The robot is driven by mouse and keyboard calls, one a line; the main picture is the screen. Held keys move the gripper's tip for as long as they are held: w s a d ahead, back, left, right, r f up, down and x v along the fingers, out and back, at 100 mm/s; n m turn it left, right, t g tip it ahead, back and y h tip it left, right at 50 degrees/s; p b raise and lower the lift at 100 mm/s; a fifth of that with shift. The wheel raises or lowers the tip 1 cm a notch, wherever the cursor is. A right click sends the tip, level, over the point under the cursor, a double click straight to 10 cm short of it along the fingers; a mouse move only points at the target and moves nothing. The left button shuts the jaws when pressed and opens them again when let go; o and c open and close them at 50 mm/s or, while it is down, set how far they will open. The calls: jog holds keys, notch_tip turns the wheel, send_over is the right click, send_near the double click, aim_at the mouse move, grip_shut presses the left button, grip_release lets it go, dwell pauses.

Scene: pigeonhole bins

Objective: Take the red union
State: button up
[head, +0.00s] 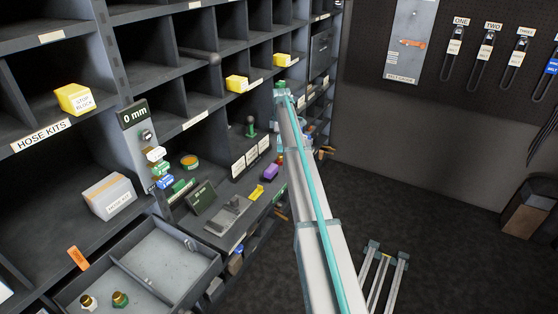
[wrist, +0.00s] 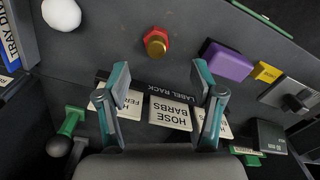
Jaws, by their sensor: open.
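The red union (wrist: 156,42) has a red hexagonal collar and a brass-coloured end. In the wrist view it sits on the dark grey shelf surface, above centre and beyond my fingertips. My gripper (wrist: 160,72) is open, with its two teal-and-grey fingers spread and nothing held between them. The union lies apart from both fingers, roughly in line with the gap.
A label rack (wrist: 140,84) with white cards lies below the fingers. A purple block (wrist: 228,61) and yellow piece (wrist: 266,72) are right of the union; a white ball (wrist: 61,14) is left. A green lever with a dark ball (wrist: 60,146) stands lower left. Shelf dividers surround my arm.

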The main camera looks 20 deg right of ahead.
aim_at(280, 155)
jog(key=shift+w+f+p, duration=0.15)
jog(key=shift+f+p, duration=0.65)
jog(key=shift+f, duration=1.3)
jog(key=shift+w+f+p, duration=0.15)
jog(key=shift+f+p, duration=0.65)
jog(key=shift+f, duration=1.3)
grip_shut()
